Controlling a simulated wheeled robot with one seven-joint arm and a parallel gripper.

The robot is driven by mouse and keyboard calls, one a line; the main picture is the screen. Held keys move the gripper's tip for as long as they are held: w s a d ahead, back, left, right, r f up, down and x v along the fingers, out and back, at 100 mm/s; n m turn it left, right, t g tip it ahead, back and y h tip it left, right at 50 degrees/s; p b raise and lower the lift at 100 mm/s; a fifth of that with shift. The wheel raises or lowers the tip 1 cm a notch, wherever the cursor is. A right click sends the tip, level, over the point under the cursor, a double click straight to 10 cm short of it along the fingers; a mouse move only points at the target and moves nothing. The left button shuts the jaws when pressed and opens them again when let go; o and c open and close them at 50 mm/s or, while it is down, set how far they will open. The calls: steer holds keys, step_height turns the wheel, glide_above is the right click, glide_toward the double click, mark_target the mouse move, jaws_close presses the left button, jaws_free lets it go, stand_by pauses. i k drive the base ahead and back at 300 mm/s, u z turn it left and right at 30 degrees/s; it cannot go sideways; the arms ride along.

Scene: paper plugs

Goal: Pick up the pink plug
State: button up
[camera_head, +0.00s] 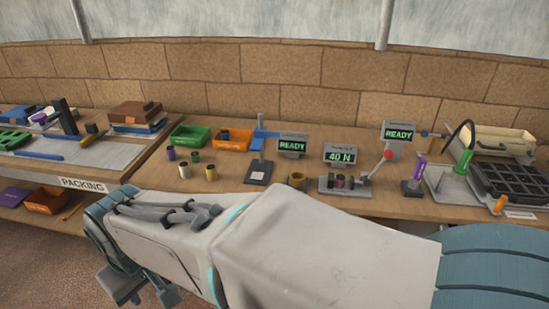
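A small dark pinkish-red plug (340,181) sits in the grey test fixture (327,187) with the red-knobbed lever, below the "40 N" display. It is the closest match to pink that I see; its exact colour is hard to tell. My arm crosses the foreground, and its end, with my gripper (122,287), is at the lower left, in front of the bench and well away from this plug.
Purple (171,153), green (195,156), cream (184,172) and orange (210,173) plugs stand on the bench left of the dark stand (258,172). A mustard plug (297,180) stands left of the fixture. Green (190,137) and orange (234,139) bins are behind. A black tray (510,180) is right.

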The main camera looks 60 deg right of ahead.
mark_target(340, 180)
steer(key=z, duration=0.7)
steer(key=i, duration=0.85)
steer(key=z, duration=1.25)
steer(key=i, duration=0.4)
steer(key=z, duration=0.4)
